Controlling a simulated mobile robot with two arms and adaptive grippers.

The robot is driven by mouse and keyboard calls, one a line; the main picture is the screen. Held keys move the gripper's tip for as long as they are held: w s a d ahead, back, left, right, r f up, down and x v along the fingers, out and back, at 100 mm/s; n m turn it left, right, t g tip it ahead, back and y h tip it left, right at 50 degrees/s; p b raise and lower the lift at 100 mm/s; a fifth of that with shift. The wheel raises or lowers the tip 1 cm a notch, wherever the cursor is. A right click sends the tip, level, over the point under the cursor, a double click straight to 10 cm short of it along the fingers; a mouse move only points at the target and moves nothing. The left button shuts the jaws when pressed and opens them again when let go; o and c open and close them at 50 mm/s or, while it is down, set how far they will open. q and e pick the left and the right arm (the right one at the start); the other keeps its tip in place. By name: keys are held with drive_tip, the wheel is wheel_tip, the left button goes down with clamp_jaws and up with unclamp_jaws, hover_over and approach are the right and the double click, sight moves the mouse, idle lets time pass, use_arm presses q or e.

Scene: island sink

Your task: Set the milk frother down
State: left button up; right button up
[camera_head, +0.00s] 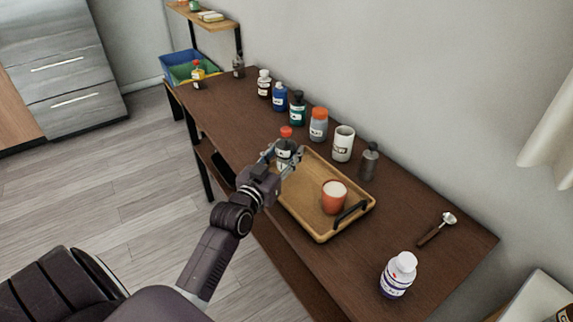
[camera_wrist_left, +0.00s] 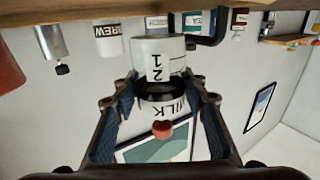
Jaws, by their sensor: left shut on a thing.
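The milk frother (camera_head: 285,148) has a red knob on top, a dark collar and a white label. My left gripper (camera_head: 284,154) is shut on it, one finger on each side, at the far left end of the wooden tray (camera_head: 296,208). In the left wrist view, which is upside down, the frother (camera_wrist_left: 160,75) sits between the fingers (camera_wrist_left: 160,112) with "MILK" and the numbers 1 and 2 showing. It looks upright. I cannot tell whether its base touches anything. My right gripper is not in view.
An orange cup (camera_head: 334,198) stands on the tray near its black handle. Several bottles and a white canister (camera_head: 343,144) line the wall side, with a grey bottle (camera_head: 369,161).

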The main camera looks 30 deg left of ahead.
sight(281, 169)
use_arm(q)
drive_tip(key=shift+f, duration=2.1)
drive_tip(key=shift+f+b, duration=0.1)
drive_tip(key=shift+b, duration=0.25)
drive_tip(key=o, duration=1.2)
drive_tip(key=shift+f, duration=0.1)
drive_tip(key=shift+s+r, duration=0.1)
drive_tip(key=shift+r, duration=0.15)
drive_tip(key=s+p, duration=0.1)
drive_tip(key=s, duration=0.2)
drive_tip(key=s+d+p, duration=0.1)
drive_tip(key=s, duration=0.3)
drive_tip(key=s+p, duration=0.2)
drive_tip(key=s, duration=0.1)
drive_tip(key=shift+s+d, duration=0.2)
drive_tip(key=shift+s, duration=0.7)
